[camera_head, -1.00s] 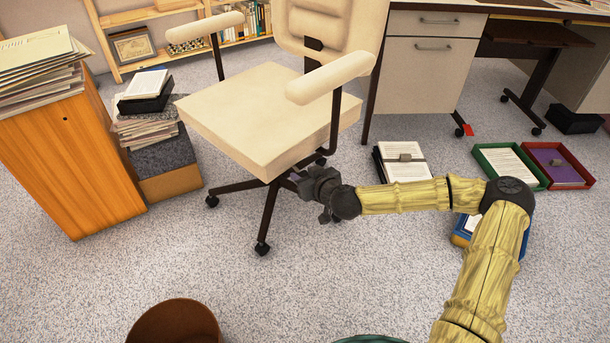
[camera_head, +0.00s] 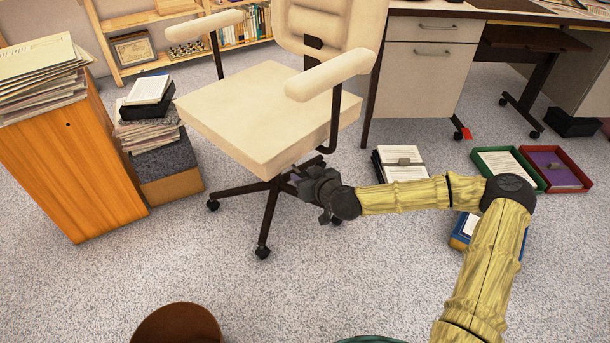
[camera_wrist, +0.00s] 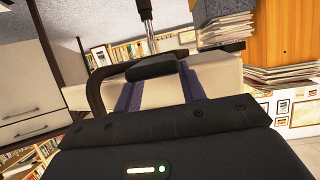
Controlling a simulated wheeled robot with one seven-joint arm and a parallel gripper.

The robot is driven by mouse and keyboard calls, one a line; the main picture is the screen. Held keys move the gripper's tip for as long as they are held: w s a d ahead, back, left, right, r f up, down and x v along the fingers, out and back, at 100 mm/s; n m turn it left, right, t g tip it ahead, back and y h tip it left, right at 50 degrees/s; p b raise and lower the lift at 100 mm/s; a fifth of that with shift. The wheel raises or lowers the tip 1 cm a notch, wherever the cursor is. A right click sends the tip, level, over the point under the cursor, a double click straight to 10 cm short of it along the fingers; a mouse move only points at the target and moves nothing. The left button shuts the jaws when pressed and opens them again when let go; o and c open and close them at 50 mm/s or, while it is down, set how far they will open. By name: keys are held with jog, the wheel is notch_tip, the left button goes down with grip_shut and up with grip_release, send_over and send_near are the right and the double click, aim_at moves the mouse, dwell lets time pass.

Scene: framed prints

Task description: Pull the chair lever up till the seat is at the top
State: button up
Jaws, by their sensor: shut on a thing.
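The cream office chair's seat (camera_head: 262,118) is in the middle of the head view, above a dark wheeled base (camera_head: 268,215). My gripper (camera_head: 298,180) reaches in from the right, under the seat's right side. In the wrist view its purple fingers (camera_wrist: 158,88) are shut on the chair lever, whose dark paddle end (camera_wrist: 150,68) shows between them. The lever is hidden by my gripper in the head view. A shiny chair column (camera_wrist: 150,38) and the cream seat (camera_wrist: 222,76) show beyond the fingers.
A wooden cabinet (camera_head: 75,165) and a pile of papers and boxes (camera_head: 160,135) stand left. A desk (camera_head: 430,75) is behind right. Trays (camera_head: 508,168) and a binder (camera_head: 402,163) lie on the floor right. A brown bin (camera_head: 176,325) is in front.

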jog(key=shift+a+r+p, duration=0.1)
jog(key=shift+r+p, duration=0.7)
jog(key=shift+r, duration=0.2)
jog(key=o, duration=1.1)
jog(key=shift+f, duration=0.1)
jog(key=p+v, duration=0.9)
jog(key=v, duration=0.6)
jog(key=shift+w+r+p, duration=0.2)
jog(key=shift+p, duration=0.1)
jog(key=p, duration=0.3)
jog(key=shift+s+d+r+p, duration=0.1)
jog(key=shift+d+r+p, duration=0.1)
jog(key=shift+d+p, duration=0.2)
jog(key=p, duration=0.3)
jog(key=shift+s+d+r, duration=0.1)
jog(key=shift+s+d, duration=0.05)
jog(key=shift+s, duration=0.2)
